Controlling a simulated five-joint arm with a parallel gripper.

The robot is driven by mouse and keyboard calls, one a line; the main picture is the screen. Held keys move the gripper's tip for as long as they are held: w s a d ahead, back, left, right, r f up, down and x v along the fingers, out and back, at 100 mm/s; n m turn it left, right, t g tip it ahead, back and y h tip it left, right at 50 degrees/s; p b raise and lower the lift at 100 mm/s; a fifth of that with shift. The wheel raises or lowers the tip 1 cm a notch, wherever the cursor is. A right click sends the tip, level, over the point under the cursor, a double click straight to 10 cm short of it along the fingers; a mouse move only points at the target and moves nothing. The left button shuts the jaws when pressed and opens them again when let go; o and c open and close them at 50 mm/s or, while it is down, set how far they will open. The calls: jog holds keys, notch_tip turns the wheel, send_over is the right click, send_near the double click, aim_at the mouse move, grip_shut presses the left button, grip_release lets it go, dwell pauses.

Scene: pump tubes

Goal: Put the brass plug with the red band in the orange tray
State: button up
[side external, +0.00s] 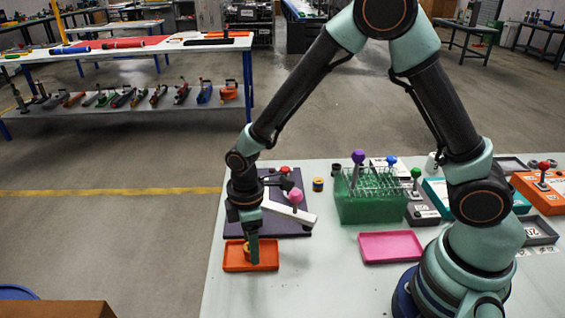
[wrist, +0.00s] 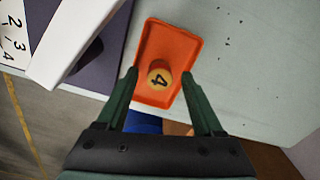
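The orange tray (side external: 268,265) lies near the table's front left edge in the side view, and it also shows in the wrist view (wrist: 183,30). A brass plug (wrist: 160,77) with a "4" on top stands inside the tray in the wrist view. In the side view the plug (side external: 246,251) is partly hidden by my gripper, and its band is hard to make out. My gripper (wrist: 160,72) is open, with one finger on each side of the plug and visible gaps to both. In the side view my gripper (side external: 253,258) points down over the tray.
A purple plate (side external: 233,229) with a white lever (side external: 290,211) stands just behind the tray. Another brass plug (side external: 318,184) with a dark band, a green rack (side external: 365,209) and a pink tray (side external: 391,247) are farther right. The table between the two trays is clear.

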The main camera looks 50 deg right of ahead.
notch_tip(320, 180, up, 12)
jog(key=s+d+r+m+t, duration=0.2)
jog(key=s+d+r+m, duration=0.2)
jog(key=d+r+m, duration=0.1)
jog(key=s+d+r+m+t, duration=0.3)
jog(key=d+r+m, duration=0.2)
jog(key=d+m, duration=0.2)
jog(key=shift+s+d+r+t, duration=0.3)
jog(key=shift+s+d+r, duration=0.1)
jog(key=shift+d, duration=0.45)
dwell(0.9)
